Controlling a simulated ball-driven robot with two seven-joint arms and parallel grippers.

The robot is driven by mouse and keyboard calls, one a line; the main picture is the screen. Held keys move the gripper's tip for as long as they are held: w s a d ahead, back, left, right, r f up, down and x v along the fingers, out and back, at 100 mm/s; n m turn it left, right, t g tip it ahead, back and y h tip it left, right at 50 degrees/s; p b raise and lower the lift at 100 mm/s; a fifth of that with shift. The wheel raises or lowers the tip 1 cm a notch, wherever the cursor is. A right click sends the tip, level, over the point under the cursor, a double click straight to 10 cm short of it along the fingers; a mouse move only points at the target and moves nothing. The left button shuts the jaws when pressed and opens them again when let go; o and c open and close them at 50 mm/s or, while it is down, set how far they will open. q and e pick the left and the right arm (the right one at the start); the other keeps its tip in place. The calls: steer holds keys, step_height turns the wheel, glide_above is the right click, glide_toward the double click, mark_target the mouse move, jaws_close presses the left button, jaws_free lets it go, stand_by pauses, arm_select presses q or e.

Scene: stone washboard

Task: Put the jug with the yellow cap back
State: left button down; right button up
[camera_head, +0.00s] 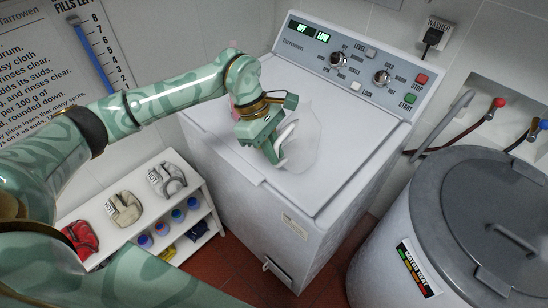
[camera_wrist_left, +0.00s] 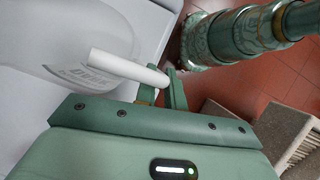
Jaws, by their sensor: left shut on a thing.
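A translucent, whitish jug (camera_head: 303,142) with a white handle is over the top of the white washing machine, and I cannot tell whether it touches the lid. My left gripper (camera_head: 273,150) is shut on its handle. In the left wrist view the jug (camera_wrist_left: 75,40) shows at the upper left, with grey lettering on its wall. There the white handle runs between the fingers of the left gripper (camera_wrist_left: 162,92). I see no yellow cap on the part of the jug that shows. My right gripper is not in view.
The washing machine (camera_head: 255,215) has a raised control panel (camera_head: 355,65) at its back. A low white shelf (camera_head: 140,205) stands at left, with red, beige and white packs on top and several blue-capped containers below. A grey lidded drum (camera_head: 385,265) stands at right.

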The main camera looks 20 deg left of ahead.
arm_select(q)
steer(key=shift+w+a+f, duration=0.1)
steer(key=shift+w+f, duration=0.15)
steer(key=shift+f, duration=0.8)
steer(key=shift+w+a+f, duration=0.1)
steer(key=shift+w+f, duration=0.1)
steer(key=shift+f, duration=0.9)
steer(key=c, duration=1.5)
jaws_free()
steer(key=v, duration=1.2)
steer(key=shift+d, duration=0.1)
